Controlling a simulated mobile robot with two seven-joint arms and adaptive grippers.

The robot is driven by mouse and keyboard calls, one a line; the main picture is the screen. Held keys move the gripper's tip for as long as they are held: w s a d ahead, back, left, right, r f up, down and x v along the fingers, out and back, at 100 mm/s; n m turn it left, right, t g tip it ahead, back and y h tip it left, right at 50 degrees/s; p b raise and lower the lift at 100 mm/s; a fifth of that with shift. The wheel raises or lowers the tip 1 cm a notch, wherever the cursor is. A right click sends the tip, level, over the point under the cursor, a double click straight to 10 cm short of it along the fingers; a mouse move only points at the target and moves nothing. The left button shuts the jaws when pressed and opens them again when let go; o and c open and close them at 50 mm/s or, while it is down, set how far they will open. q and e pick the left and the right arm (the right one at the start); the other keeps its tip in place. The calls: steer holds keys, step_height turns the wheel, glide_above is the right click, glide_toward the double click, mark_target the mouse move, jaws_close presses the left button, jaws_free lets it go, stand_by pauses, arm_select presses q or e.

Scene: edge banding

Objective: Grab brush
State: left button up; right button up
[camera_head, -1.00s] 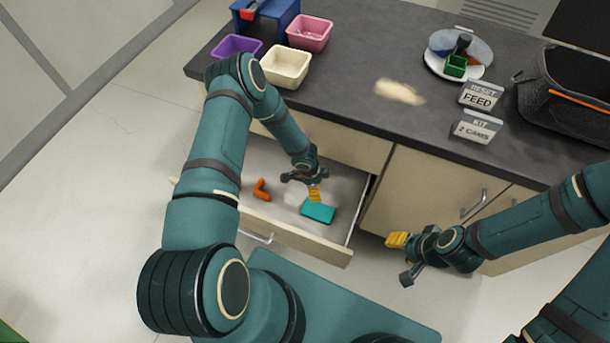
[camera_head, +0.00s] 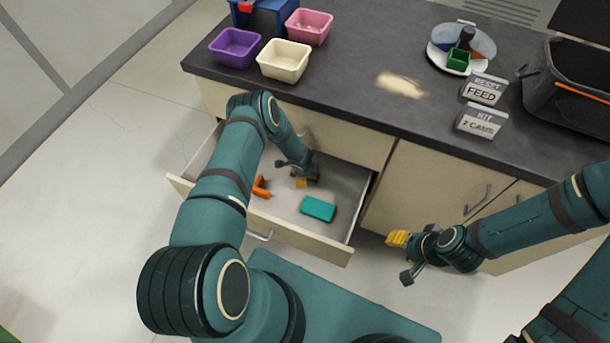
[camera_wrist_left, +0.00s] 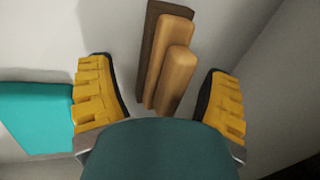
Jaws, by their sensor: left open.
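A wooden brush (camera_wrist_left: 174,62), with light-brown parts and a dark-brown strip, lies in the open drawer (camera_head: 290,232). In the left wrist view it stands between my left gripper's fingers, nearer the right one, with a visible gap on each side. My left gripper (camera_wrist_left: 160,100) is open and reaches down into the drawer; it also shows in the head view (camera_head: 302,178), where it and the arm mostly hide the brush. My right gripper (camera_head: 402,259) is open and empty, in front of the cabinet.
A teal block (camera_head: 318,208) and an orange angled piece (camera_head: 260,187) lie in the drawer near my left gripper. The drawer walls surround it. Above, the dark counter (camera_head: 340,95) carries purple (camera_head: 235,50), cream (camera_head: 284,62) and pink (camera_head: 309,27) bins.

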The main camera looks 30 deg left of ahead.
arm_select(q)
steer(key=shift+w+f, duration=0.2)
steer(key=shift+f, duration=0.25)
steer(key=c, duration=1.3)
steer(key=shift+s, duration=0.1)
jaws_close()
steer(key=shift+s, duration=0.1)
